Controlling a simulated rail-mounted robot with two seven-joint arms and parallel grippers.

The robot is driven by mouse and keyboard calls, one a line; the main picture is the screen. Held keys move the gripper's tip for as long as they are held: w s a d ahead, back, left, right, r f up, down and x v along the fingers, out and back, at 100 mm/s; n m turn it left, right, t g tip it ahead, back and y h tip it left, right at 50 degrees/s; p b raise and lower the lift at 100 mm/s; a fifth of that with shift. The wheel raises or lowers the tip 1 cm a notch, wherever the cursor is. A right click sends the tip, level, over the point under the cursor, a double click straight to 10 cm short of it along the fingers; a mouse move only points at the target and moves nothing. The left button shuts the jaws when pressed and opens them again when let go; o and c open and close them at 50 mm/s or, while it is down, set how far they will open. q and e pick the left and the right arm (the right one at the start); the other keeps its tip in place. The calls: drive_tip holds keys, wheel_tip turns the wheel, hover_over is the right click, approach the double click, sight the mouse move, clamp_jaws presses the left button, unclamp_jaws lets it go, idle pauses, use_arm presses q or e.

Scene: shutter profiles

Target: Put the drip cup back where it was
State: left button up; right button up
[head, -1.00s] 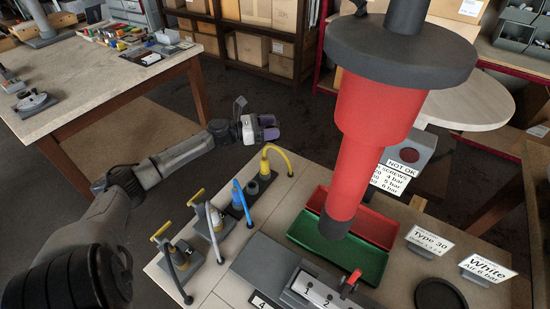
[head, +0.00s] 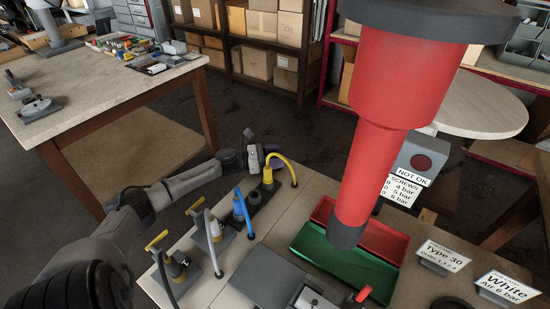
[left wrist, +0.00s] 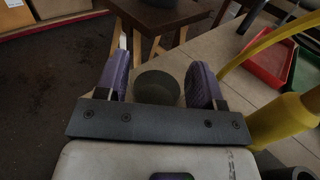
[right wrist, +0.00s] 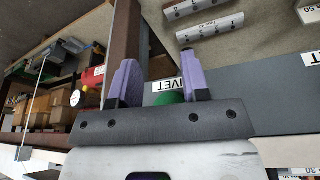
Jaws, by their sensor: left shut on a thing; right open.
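The drip cup (left wrist: 157,88) is a dark grey-green round cup in the left wrist view, between the purple fingers of my left gripper (left wrist: 160,80), which is shut on it. In the head view my left gripper (head: 262,152) is at the far-left edge of the bench, just behind the yellow tool (head: 267,176); the cup is not clear there. In the left wrist view the yellow tool (left wrist: 285,120) stands close to the right of the fingers. My right gripper (right wrist: 158,82) is open, with a green thing and a RIVET label beyond its fingers; it is not in the head view.
A blue-hosed tool (head: 240,208) and yellow-handled tools (head: 172,265) stand along the bench's left edge. A green tray (head: 335,258) and a red tray (head: 385,243) lie under a large red hanging tool (head: 375,140). Signs (head: 435,258) stand at right.

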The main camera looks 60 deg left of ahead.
use_arm(q)
drive_tip(key=shift+f, duration=0.1)
drive_tip(key=o, duration=1)
drive_tip(key=shift+s, duration=0.2)
drive_tip(key=shift+p+v, duration=1.65)
drive_tip(key=shift+v, duration=4.2)
